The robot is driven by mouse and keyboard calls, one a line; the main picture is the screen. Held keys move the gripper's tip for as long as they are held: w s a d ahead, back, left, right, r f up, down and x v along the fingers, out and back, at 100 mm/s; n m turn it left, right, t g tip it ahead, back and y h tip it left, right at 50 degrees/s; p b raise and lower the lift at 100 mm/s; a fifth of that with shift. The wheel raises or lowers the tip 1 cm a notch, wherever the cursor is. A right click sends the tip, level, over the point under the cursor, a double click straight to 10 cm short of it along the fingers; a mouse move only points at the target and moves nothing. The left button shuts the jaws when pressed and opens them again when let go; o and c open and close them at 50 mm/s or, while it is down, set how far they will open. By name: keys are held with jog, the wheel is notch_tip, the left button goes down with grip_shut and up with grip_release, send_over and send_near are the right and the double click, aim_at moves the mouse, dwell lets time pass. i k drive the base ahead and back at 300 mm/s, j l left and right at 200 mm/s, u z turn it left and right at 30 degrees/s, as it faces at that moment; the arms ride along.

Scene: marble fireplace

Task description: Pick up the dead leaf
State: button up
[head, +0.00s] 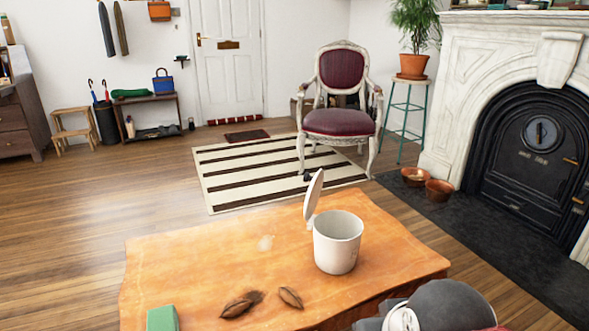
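Two brown, curled, pointed things that look like dead leaves lie on the orange-brown wooden table (190,265) near its front edge. The left leaf (236,308) has a dark brown patch (256,296) beside it. The right leaf (290,297) lies apart from it, a short way to the right. I cannot tell which one the task names. A white bin (337,243) with its lid (313,196) raised stands on the table, behind and right of the leaves. Part of my arm shows at the bottom right, but my gripper's fingers are out of view.
A green block (162,319) sits at the table's front left. A pale smudge (265,243) marks the tabletop. Behind are a striped rug (235,178), a burgundy chair (341,122) and a plant stand (402,122). The fireplace (460,110) is at right; wooden floor is clear at left.

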aim_at(289, 294)
jog(key=j+z, duration=0.15)
jog(key=j, duration=0.25)
jog(key=k+j+z, duration=0.2)
jog(key=j, duration=0.2)
jog(key=j+z, duration=0.15)
jog(key=j, duration=0.25)
jog(key=k+j+z, duration=0.2)
jog(key=j, duration=0.2)
jog(key=j+z, duration=0.15)
jog(key=j, duration=0.2)
jog(key=i+l+z, duration=0.25)
jog(key=i+l, duration=0.15)
